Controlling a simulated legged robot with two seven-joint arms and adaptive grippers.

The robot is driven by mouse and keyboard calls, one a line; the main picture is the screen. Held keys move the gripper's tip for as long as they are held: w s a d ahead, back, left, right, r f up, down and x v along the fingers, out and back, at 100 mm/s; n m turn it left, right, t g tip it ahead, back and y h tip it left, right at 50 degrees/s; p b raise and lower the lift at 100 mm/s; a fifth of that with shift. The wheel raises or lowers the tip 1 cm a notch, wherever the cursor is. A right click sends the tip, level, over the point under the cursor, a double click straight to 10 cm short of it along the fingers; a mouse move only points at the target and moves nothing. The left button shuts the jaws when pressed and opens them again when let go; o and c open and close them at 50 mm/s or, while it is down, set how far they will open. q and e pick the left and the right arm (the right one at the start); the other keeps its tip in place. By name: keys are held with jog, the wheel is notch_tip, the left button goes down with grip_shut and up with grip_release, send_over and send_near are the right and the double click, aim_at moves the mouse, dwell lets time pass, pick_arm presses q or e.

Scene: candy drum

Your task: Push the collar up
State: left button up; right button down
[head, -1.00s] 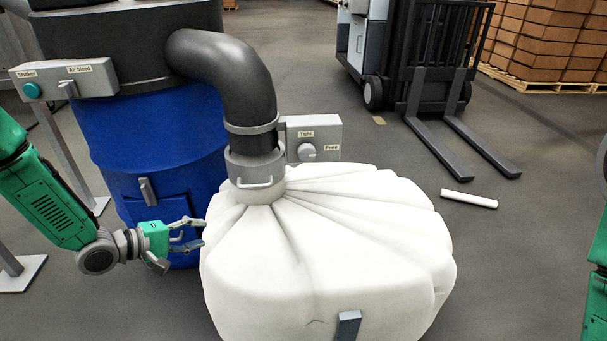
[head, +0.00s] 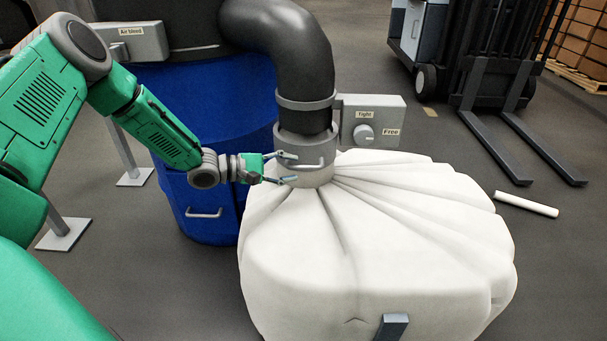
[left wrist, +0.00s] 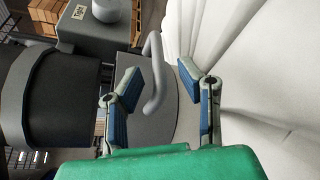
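The grey collar (head: 303,150) sits around the lower end of the black pipe, at the neck of the white bag (head: 380,250). A curved handle (head: 307,166) sticks out from its front. My left gripper (head: 290,168) is open at the collar's left side, close to the handle. In the left wrist view the open fingers (left wrist: 158,92) have blue pads, and the handle (left wrist: 156,80) shows between them. I cannot tell whether a finger touches it. My right gripper is not in view.
A blue drum (head: 200,110) stands behind my left arm. A grey box with a knob (head: 364,133), labelled Tight and Free, is right of the collar. A white tube (head: 527,204) lies on the floor near the forklift (head: 490,80).

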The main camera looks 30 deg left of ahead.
aim_at(297, 168)
pick_arm(q)
jog(key=x, duration=0.3)
jog(key=shift+f+b, duration=0.15)
jog(key=shift+b, duration=0.25)
jog(key=shift+w+d+r, duration=0.15)
jog(key=shift+d+r, duration=0.1)
jog(key=shift+d, duration=0.35)
jog(key=shift+a, duration=0.15)
jog(key=c, duration=0.5)
jog(key=shift+a+f, duration=0.15)
jog(key=shift+a, duration=0.1)
grip_shut()
jog(key=shift+d+r+p, duration=0.1)
jog(key=shift+r+p, duration=0.35)
jog(key=shift+p, duration=0.1)
notch_tip(297, 168, up, 6)
jog(key=p, duration=0.6)
jog(key=shift+w+f, duration=0.1)
jog(key=shift+f, duration=0.05)
